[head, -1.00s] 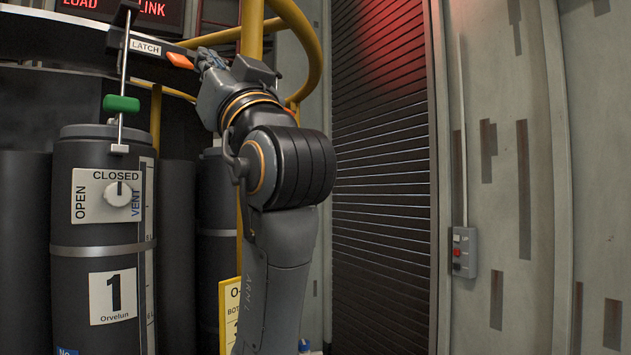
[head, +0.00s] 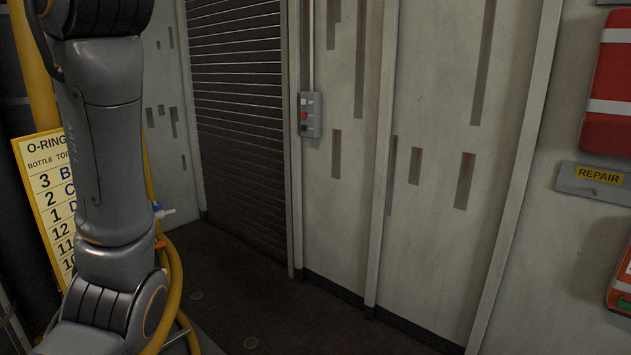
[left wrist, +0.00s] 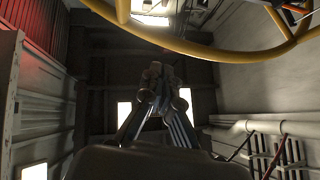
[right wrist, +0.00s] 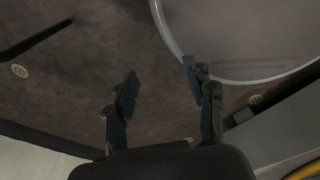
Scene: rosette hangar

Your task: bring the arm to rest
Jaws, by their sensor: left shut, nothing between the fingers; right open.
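My left arm (head: 105,160) stands upright along the left side of the head view, marked ARM L. Its gripper is out of the head view, beyond the top edge. In the left wrist view my left gripper (left wrist: 163,82) is shut with nothing between the fingers, pointing toward a dark ceiling with bright panels. In the right wrist view my right gripper (right wrist: 161,84) is open and empty above a brown, stained floor. My right arm does not show in the head view.
A yellow O-ring chart (head: 45,195) and yellow hose (head: 176,285) are close to the left arm. A slatted shutter (head: 238,110) and control box (head: 310,115) are behind. A REPAIR sign (head: 600,177) hangs right. A yellow rail (left wrist: 200,50) curves near the left gripper.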

